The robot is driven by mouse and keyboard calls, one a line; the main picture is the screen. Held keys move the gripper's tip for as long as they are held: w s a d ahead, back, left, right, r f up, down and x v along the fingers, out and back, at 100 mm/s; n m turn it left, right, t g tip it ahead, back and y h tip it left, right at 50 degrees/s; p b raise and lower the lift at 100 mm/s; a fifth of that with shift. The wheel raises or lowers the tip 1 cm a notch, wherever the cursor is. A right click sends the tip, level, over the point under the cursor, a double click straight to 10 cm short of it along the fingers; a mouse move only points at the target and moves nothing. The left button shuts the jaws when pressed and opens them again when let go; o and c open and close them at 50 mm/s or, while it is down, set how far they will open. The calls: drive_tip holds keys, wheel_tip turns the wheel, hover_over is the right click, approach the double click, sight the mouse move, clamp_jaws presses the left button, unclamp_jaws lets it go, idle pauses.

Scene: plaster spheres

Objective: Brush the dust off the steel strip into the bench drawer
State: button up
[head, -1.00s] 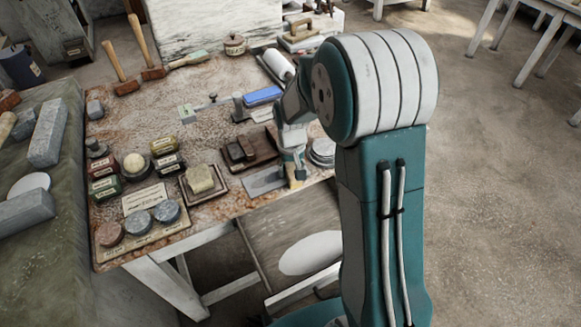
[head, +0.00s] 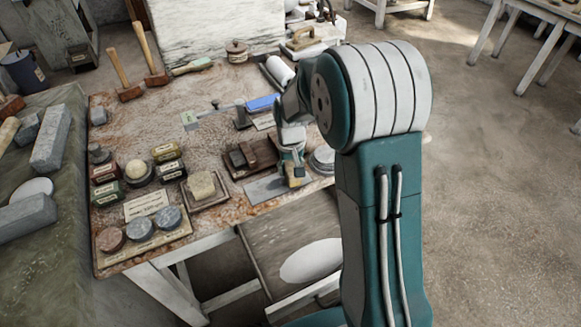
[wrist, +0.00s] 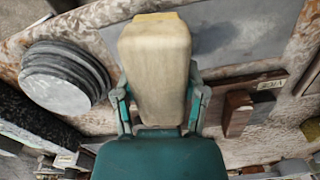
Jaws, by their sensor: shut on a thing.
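My gripper (wrist: 158,100) is shut on a pale block-shaped brush (wrist: 155,70) with a yellow end. In the head view my gripper (head: 292,160) is over the bench's front edge, and the brush's yellow end (head: 297,181) shows just below it. The grey steel strip (head: 265,188) lies flat at that edge, left of the brush. In the wrist view the strip (wrist: 245,32) passes behind the brush; I cannot tell whether they touch. Dust is hard to make out. The bench drawer (head: 262,246) is open below the edge, with a white oval (head: 312,260) inside.
A stack of grey discs (wrist: 62,78) stands close beside the brush; it also shows in the head view (head: 323,158). Several jars and tools crowd the bench.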

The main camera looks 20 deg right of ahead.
drive_tip(key=shift+f, duration=0.6)
idle(0.3)
drive_tip(key=shift+w, duration=0.1)
drive_tip(key=shift+w, duration=1)
drive_tip(key=shift+s, duration=2.2)
drive_tip(key=shift+r, duration=0.1)
idle(0.4)
